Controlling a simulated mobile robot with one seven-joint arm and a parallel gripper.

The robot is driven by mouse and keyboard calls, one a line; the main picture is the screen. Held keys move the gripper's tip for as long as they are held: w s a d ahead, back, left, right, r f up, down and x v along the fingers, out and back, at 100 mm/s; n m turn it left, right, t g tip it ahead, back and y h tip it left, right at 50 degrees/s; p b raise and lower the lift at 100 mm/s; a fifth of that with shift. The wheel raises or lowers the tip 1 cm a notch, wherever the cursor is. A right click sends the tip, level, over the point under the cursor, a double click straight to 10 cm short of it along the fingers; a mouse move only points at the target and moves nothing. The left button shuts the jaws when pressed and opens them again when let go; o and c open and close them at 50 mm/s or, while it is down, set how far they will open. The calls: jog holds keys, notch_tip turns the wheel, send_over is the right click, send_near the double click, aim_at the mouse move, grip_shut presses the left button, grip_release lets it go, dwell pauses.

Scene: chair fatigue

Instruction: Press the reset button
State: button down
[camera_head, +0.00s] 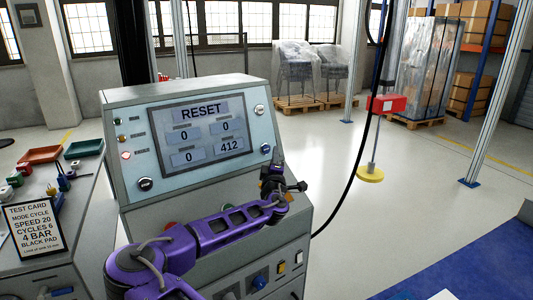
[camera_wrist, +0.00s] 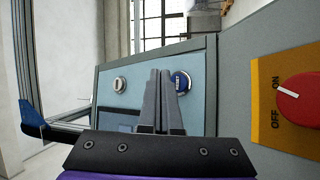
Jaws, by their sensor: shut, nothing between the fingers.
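The blue round reset button (camera_wrist: 182,82), lettered RESET, is on the light blue panel face in the wrist view. It also shows in the head view (camera_head: 266,149) at the panel's lower right. My gripper (camera_wrist: 160,73) is shut and empty. Its fingertips overlap the button's left edge in the wrist view, and I cannot tell whether they touch it. In the head view my gripper (camera_head: 278,154) is just right of and below the button. The screen (camera_head: 203,133) reads RESET, with three zeros and 412.
A second round panel fitting (camera_wrist: 119,84) sits left of my fingers. A red ON/OFF knob (camera_wrist: 291,97) on a yellow plate is to the right. A test card (camera_head: 34,230) stands on the left bench. A black cable (camera_head: 356,170) hangs right of the console.

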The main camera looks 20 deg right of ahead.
aim_at(269, 152)
jog(key=shift+w+a+f, duration=0.15)
jog(key=shift+w+f, duration=0.05)
jog(key=shift+w, duration=0.45)
jog(key=shift+w+a+f, duration=0.15)
jog(key=shift+w, duration=0.5)
jog(key=shift+w, duration=0.1)
dwell(1.0)
jog(key=shift+w+a, duration=0.1)
jog(key=shift+w, duration=0.2)
jog(key=shift+w+f, duration=0.15)
jog(key=shift+w, duration=0.2)
dwell(0.6)
dwell(0.3)
jog(key=shift+s, duration=0.75)
jog(key=shift+s+r, duration=0.1)
jog(key=shift+r, duration=0.1)
jog(key=shift+s+d+r+p, duration=0.2)
jog(key=shift+s+p, duration=0.05)
jog(key=shift+s, duration=0.5)
jog(key=shift+s+d+r+p, duration=0.2)
jog(key=shift+s+d, duration=0.05)
jog(key=shift+s, duration=0.5)
jog(key=shift+s+d+r+p, duration=0.2)
jog(key=shift+s+p, duration=0.05)
jog(key=shift+s, duration=0.5)
